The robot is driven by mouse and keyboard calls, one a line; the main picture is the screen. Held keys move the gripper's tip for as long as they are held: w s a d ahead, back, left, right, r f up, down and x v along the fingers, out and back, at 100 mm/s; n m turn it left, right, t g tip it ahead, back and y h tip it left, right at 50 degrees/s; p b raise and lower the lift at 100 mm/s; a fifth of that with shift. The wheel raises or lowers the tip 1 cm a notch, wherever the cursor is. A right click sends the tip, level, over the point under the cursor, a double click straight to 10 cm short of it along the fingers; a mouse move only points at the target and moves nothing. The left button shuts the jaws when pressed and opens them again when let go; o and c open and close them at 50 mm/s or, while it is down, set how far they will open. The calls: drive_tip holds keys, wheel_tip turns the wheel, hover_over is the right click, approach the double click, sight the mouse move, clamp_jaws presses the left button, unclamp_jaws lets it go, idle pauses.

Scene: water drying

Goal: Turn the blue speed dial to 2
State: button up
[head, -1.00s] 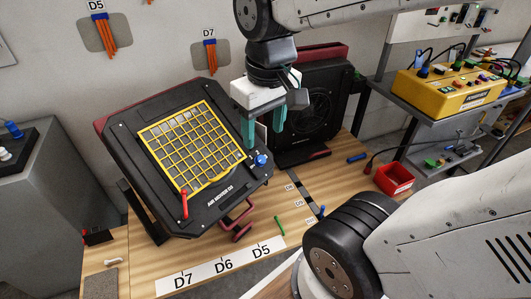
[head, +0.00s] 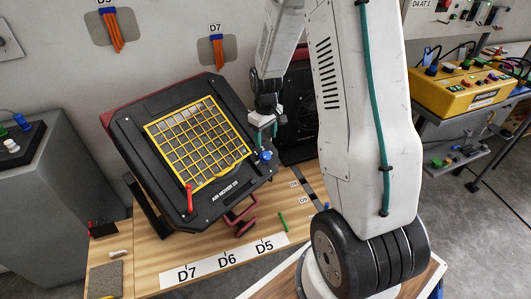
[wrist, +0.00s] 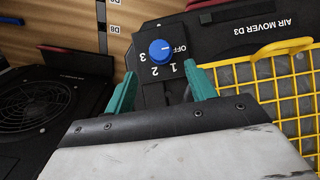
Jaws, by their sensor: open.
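The blue speed dial (head: 265,156) sits on a small panel at the right edge of the tilted black air mover (head: 204,200) in the head view. In the wrist view, the blue dial (wrist: 161,50) has OFF, 1, 2 and 3 printed around it. Its pale pointer mark appears to face the OFF side. My gripper (wrist: 161,72) is open, its two teal fingers apart and empty. In that view the dial shows between and beyond the fingertips, with no clear contact. In the head view my gripper (head: 263,130) hangs just above the dial, partly hidden by my arm.
A yellow grille (head: 198,140) and a red lever (head: 189,198) are on the air mover's face. A second black air mover (head: 293,125) stands close behind. A green stick (head: 282,222) lies on the wooden bench. A yellow box (head: 465,88) is at right.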

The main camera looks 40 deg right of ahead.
sight(266, 153)
wheel_tip(266, 153, down, 8)
drive_tip(key=shift+r, duration=0.15)
idle(0.3)
drive_tip(key=c, duration=1)
